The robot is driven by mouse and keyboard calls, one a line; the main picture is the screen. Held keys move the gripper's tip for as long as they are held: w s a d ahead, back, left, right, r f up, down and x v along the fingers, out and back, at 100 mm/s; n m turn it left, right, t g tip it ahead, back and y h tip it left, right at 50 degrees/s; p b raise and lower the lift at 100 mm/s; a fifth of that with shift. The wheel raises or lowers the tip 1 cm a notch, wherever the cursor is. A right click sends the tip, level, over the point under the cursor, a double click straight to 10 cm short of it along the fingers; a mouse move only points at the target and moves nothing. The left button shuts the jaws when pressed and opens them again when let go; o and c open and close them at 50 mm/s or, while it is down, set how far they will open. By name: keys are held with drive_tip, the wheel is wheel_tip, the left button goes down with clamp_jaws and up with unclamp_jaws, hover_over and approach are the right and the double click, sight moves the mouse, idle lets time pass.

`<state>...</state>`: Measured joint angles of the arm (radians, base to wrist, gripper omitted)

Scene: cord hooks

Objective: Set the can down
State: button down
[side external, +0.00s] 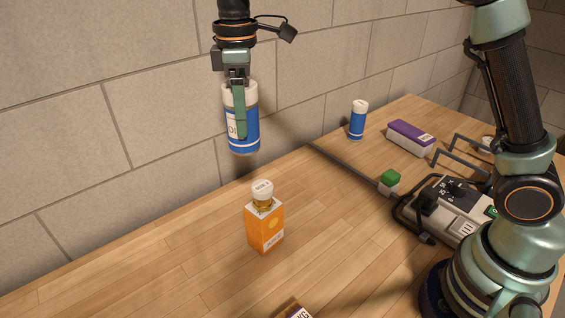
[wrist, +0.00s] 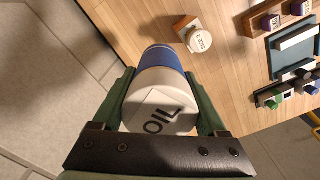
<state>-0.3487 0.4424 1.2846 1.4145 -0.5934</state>
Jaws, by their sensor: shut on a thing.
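A blue and white can (side external: 245,138) marked OIL hangs upright, slightly tilted, in the air near the tiled wall. My gripper (side external: 239,108) is shut on it from above, with green fingers along its sides. In the wrist view, the can's white top (wrist: 160,108) lies between my fingers (wrist: 165,105), and its blue side shows beyond. The can's underside is clear of the wooden table (side external: 180,250), well above it. The can's far side is hidden.
An orange box (side external: 265,228) stands below the can, with a white-capped jar (side external: 262,193) on or just behind it. Another blue can (side external: 357,122), a purple box (side external: 410,137), a green-topped block (side external: 389,182) and a power strip (side external: 460,205) are rightward. Table space is clear left of the orange box.

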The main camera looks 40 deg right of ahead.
drive_tip(key=d+m, duration=0.5)
drive_tip(key=d, duration=2.5)
drive_tip(key=f, duration=1.9)
drive_tip(key=shift+w+d+f, duration=0.1)
drive_tip(key=shift+w+f, duration=0.1)
drive_tip(key=shift+f, duration=0.2)
drive_tip(key=shift+f, duration=0.15)
unclamp_jaws()
